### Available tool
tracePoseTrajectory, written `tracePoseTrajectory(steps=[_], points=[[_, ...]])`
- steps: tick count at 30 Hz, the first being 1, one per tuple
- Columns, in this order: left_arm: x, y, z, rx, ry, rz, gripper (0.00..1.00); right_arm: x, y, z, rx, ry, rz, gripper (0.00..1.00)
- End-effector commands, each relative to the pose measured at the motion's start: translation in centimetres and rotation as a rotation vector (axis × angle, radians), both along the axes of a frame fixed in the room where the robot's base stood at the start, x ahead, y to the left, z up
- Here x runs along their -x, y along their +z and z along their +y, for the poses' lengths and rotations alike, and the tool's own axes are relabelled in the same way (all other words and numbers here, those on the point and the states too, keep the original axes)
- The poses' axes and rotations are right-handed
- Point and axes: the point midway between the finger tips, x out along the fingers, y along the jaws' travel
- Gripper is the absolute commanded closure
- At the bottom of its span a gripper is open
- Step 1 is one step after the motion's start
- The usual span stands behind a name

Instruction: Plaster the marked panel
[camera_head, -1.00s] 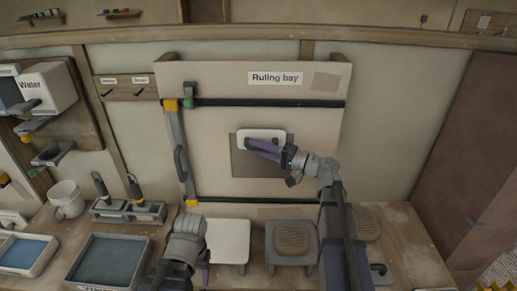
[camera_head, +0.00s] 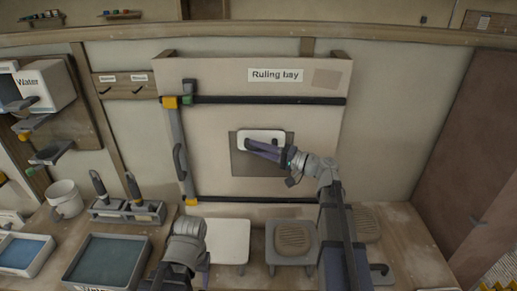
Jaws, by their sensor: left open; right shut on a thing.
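The marked panel is a grey square (camera_head: 243,166) on the pale board under the "Ruling bay" label (camera_head: 275,75). My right gripper (camera_head: 266,150) is shut on a white rectangular plate-like tool (camera_head: 258,137), held flat against or just in front of the square's upper part. The tool's handle is hidden by the gripper. My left gripper (camera_head: 200,275) is low in front of the bench, left of the white square stand; its fingers are mostly hidden by the arm.
A grey ruling bar (camera_head: 180,155) stands upright at the board's left, between two dark rails. Trowels (camera_head: 130,190), a mug (camera_head: 66,198) and blue-filled trays (camera_head: 105,260) are at left.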

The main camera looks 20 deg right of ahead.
Motion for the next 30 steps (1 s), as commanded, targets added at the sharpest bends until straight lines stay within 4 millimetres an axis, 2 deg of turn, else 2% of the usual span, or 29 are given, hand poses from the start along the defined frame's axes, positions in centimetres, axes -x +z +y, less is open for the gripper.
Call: tracePoseTrajectory(steps=[1, 6, 17, 30], points=[[0.0, -1.0, 0.0, 0.000, 0.000, 0.000, 0.43, 0.0, -0.9, 0.0, -0.001, 0.000, -0.001, 1.00], [0.0, -2.4, 0.0, 0.000, 0.000, 0.000, 0.43, 0.1, -2.4, 0.0, -0.001, 0.000, -0.001, 1.00], [0.0, -3.0, 0.0, 0.000, 0.000, 0.000, 0.43, 0.1, -3.0, 0.0, -0.001, 0.000, -0.001, 1.00], [0.0, -6.6, 0.0, 0.000, 0.000, 0.000, 0.43, -0.2, -6.6, -0.1, 0.000, 0.000, 0.000, 1.00]])
